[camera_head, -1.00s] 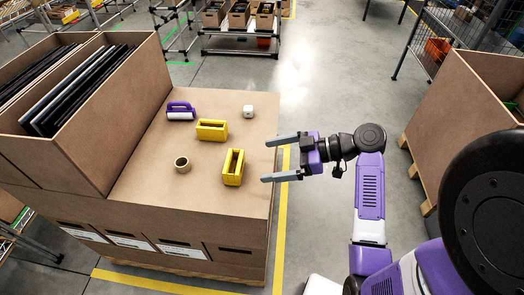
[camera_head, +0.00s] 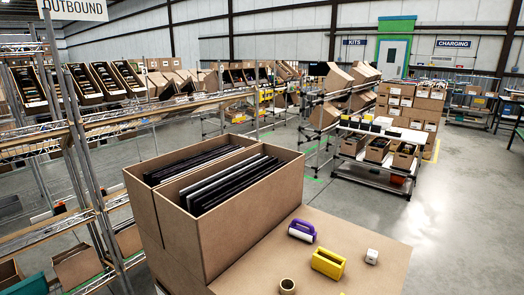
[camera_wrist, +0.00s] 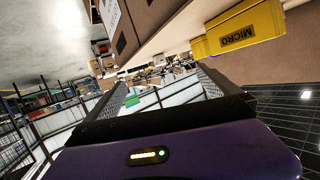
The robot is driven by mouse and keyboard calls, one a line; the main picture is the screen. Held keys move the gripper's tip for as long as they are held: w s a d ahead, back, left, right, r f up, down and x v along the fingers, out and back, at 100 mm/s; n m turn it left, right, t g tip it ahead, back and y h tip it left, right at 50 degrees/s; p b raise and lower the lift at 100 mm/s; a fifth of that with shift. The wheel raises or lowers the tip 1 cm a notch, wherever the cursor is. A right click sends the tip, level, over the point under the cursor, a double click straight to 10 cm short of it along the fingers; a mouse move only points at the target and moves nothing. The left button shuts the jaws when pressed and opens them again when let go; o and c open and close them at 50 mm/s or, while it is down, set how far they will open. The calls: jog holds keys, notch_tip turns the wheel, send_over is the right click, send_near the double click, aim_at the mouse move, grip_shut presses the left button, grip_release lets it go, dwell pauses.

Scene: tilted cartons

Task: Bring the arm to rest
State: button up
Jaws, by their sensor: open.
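My gripper (camera_wrist: 164,88) shows only in the wrist view, where its two fingers stand apart with nothing between them. The purple wrist body (camera_wrist: 215,150) with a small lit indicator fills the bottom of that view. A yellow block marked MICRO (camera_wrist: 240,34) lies beyond the right finger, apart from it. My arm and gripper are outside the head view.
An open carton (camera_head: 235,215) holds dark panels. Grey floor (camera_head: 455,210) lies clear at right.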

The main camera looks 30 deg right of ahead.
jog(key=s+a+r+n+t+y, duration=0.1)
jog(key=s+a+r, duration=0.1)
jog(key=a, duration=0.5)
jog(key=s+a+r+n+t+y, duration=0.1)
jog(key=s+a+r+n+t, duration=0.1)
jog(key=a, duration=0.5)
jog(key=s+a+r+n+t+y, duration=0.1)
jog(key=s+a+r, duration=0.2)
jog(key=a, duration=0.5)
jog(key=s+a+f+n+g+y, duration=0.1)
jog(key=s+a+n+y, duration=0.3)
jog(key=a, duration=0.4)
jog(key=shift+s+f+y, duration=0.45)
jog(key=shift+s+y, duration=0.05)
jog(key=shift+s, duration=0.7)
jog(key=shift+c, duration=0.2)
